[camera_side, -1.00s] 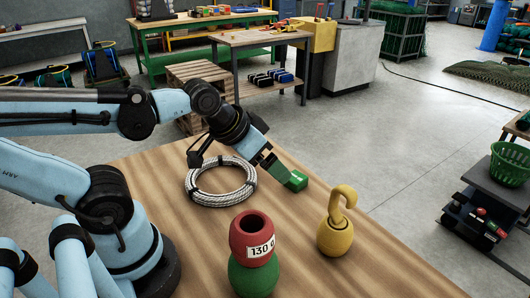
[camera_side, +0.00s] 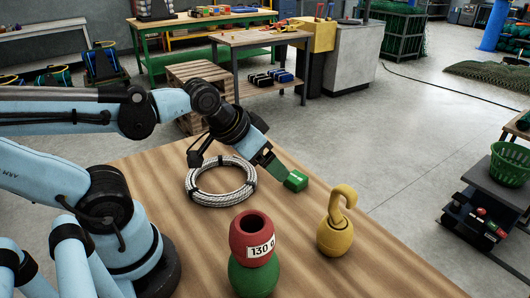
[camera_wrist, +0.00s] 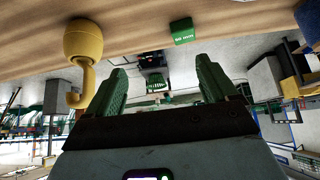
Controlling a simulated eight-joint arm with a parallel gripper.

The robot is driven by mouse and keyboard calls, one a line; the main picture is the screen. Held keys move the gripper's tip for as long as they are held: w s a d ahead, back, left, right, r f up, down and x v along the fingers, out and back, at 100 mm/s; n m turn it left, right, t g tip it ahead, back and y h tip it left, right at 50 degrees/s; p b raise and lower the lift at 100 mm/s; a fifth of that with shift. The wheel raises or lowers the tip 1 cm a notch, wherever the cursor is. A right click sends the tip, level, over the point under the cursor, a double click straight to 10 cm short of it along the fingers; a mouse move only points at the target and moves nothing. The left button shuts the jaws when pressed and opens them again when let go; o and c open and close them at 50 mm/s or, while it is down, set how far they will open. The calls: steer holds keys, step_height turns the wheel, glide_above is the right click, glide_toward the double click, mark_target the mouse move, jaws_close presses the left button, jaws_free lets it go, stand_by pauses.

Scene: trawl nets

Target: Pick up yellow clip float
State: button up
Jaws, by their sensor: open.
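The yellow clip float (camera_side: 335,235) stands upright on the wooden table toward its right edge, with its hook pointing up. In the wrist view the yellow clip float (camera_wrist: 84,42) shows upside down at the upper left, to the left of the fingers and not between them. My gripper (camera_side: 276,172) is above the table, behind and left of the float and close to the small green block (camera_side: 296,180). Its two green fingers stand apart with nothing between them in the wrist view (camera_wrist: 162,82). Whether the fingers touch the green block cannot be told.
A coil of white rope (camera_side: 221,182) lies below the arm. A red float marked 130 (camera_side: 252,240) sits on a green one (camera_side: 254,276) at the table's front. Bare tabletop (camera_side: 297,212) lies between coil and yellow float. The table's right edge is just beyond the float.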

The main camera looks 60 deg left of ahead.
steer(key=m+g+h, duration=0.5)
steer(key=m+h, duration=0.8)
steer(key=m, duration=0.1)
glide_toward(334, 211)
steer(key=shift+x, duration=5.6)
steer(key=shift+m, duration=0.3)
steer(key=c, duration=1.1)
steer(key=shift+c, duration=0.2)
